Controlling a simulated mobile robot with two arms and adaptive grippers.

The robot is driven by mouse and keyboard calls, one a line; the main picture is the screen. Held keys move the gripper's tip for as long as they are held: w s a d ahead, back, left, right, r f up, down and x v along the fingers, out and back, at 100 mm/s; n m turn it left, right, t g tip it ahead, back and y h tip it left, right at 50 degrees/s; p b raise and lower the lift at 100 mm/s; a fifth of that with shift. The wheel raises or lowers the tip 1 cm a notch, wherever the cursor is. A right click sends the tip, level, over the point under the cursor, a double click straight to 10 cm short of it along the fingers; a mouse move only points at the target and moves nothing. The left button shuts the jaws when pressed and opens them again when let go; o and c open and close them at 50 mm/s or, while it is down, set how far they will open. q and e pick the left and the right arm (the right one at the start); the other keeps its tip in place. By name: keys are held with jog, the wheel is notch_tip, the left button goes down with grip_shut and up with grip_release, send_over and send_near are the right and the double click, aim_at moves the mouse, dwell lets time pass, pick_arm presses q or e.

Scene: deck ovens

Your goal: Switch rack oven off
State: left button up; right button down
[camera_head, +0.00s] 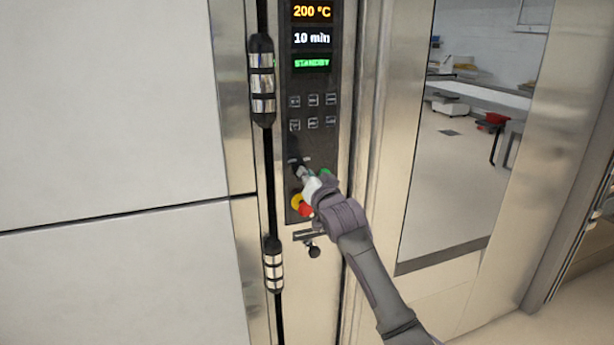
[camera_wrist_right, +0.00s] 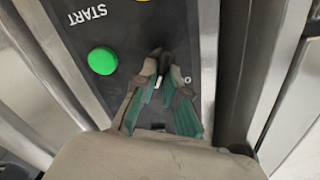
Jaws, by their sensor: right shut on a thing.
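The rack oven's dark control panel (camera_head: 312,112) is in the middle of the head view. Its displays (camera_head: 312,38) read 200 °C, 10 min and a green STANDBY. My right gripper (camera_head: 304,173) is at the lower part of the panel. In the right wrist view the right gripper (camera_wrist_right: 164,72) has its fingertips shut on a small dark switch knob (camera_wrist_right: 165,56), right of the green START button (camera_wrist_right: 103,60). A white "O" mark shows beside the fingers. The fingers hide most of the knob, so its exact angle cannot be told. My left gripper is not in view.
A red and yellow emergency button (camera_head: 299,203) sits just below the right gripper. A small latch (camera_head: 312,246) is under the panel. A vertical black bar with metal hinges (camera_head: 262,80) runs left of it. The oven door window (camera_head: 470,150) is to the right.

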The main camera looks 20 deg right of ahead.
jog(key=shift+r+n+p, duration=0.15)
jog(key=shift+n+p, duration=0.65)
jog(key=shift+n, duration=0.4)
jog(key=n+p, duration=0.1)
jog(key=n, duration=0.1)
jog(key=shift+a+n, duration=0.1)
jog(key=shift+n, duration=0.2)
jog(key=n+p, duration=0.2)
jog(key=n, duration=0.1)
jog(key=shift+a, duration=0.15)
jog(key=shift+a+n+p, duration=0.1)
jog(key=shift+n+p, duration=0.4)
jog(key=shift+n, duration=1.2)
jog(key=c, duration=1.2)
grip_release()
